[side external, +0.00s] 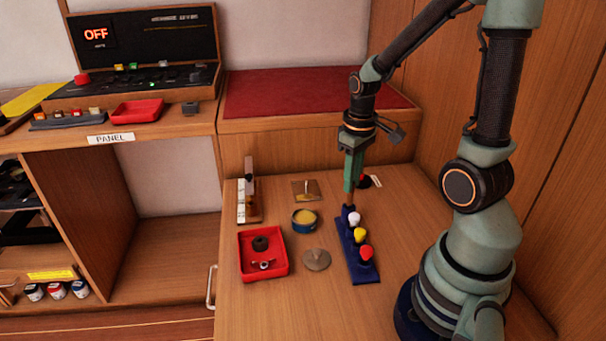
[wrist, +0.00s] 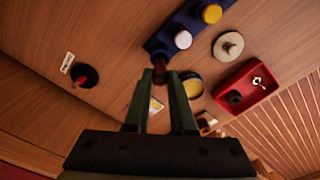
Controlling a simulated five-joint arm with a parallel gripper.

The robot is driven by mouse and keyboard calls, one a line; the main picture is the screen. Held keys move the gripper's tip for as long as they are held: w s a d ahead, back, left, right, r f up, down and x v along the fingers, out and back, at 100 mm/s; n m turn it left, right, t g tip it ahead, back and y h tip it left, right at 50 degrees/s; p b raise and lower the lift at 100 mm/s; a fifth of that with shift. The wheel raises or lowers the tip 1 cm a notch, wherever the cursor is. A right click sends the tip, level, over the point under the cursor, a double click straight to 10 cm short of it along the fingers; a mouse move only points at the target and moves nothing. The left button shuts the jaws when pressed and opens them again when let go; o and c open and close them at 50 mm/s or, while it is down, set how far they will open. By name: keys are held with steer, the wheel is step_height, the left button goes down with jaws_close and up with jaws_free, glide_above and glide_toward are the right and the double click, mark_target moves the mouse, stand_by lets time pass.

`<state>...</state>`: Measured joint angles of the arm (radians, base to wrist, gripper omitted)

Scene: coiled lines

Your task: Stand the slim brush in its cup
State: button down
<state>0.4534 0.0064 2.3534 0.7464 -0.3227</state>
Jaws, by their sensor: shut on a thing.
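My gripper (side external: 349,188) points down above the far end of a blue rack (side external: 366,273). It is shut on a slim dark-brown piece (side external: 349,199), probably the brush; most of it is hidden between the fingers. In the wrist view the brown end (wrist: 159,74) shows at the fingertips, beside the end of the blue rack. I cannot tell whether it touches the rack. A round blue tin with a yellow inside (side external: 305,219) stands left of the rack. I cannot tell for sure which thing is the brush's cup.
The rack carries white (side external: 354,218), yellow and red knobs. A black round base with a red top (side external: 364,181) stands behind my gripper. A red tray (side external: 263,273), a grey disc with a peg (side external: 316,260) and a square plate with a peg (side external: 299,195) lie left.

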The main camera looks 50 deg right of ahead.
steer(key=shift+f, duration=0.25)
steer(key=shift+f, duration=0.35)
steer(key=shift+f, duration=0.55)
steer(key=c, duration=0.7)
jaws_free()
steer(key=shift+r, duration=0.1)
steer(key=shift+r, duration=2.9)
